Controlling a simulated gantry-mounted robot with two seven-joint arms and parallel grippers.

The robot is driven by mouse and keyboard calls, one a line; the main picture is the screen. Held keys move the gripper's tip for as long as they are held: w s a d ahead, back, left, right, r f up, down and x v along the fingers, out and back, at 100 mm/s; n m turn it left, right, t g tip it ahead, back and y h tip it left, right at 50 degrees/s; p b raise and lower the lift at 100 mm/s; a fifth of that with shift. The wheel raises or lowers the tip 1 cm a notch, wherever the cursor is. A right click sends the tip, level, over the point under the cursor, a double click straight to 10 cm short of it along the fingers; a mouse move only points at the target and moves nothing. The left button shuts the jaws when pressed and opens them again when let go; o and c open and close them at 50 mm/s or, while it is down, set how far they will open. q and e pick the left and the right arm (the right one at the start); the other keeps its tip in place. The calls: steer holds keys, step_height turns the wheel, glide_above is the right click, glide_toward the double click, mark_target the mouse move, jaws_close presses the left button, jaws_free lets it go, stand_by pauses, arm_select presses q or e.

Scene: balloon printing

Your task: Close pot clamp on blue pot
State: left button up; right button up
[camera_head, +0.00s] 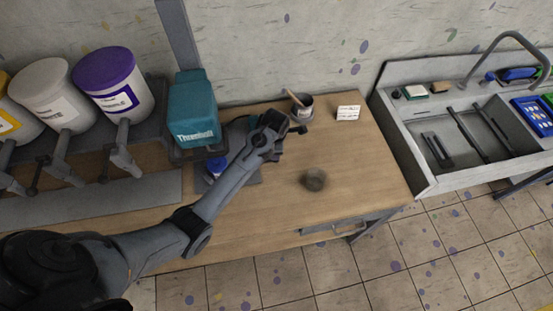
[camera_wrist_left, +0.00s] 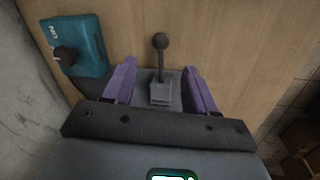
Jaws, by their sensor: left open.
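The blue pot (camera_head: 217,166) shows partly under the teal machine, behind my left forearm. A grey lever with a round ball knob (camera_wrist_left: 160,41) stands on a grey block in the left wrist view; it looks like the pot clamp's handle. My left gripper (camera_wrist_left: 160,66) is open, its two purple fingers on either side of the lever with gaps visible. In the head view my left arm reaches over the table beside the machine, and the wrist hides the clamp there. My right gripper is not in view.
The teal machine (camera_head: 194,112) stands close to my left arm; a teal box with a black knob (camera_wrist_left: 66,56) is left of the lever. A brush cup (camera_head: 302,107), a white card (camera_head: 348,112) and a dark round bowl (camera_head: 314,179) stand on the wooden table (camera_head: 365,165). Its right part is mostly clear.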

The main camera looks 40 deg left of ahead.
arm_select(q)
steer(key=f, duration=0.3)
steer(key=w+f, duration=0.1)
steer(key=f, duration=0.2)
steer(key=a+f, duration=0.1)
steer(key=f, duration=0.2)
steer(key=shift+w+f+b, duration=0.15)
steer(key=shift+f+b, duration=0.15)
jaws_close()
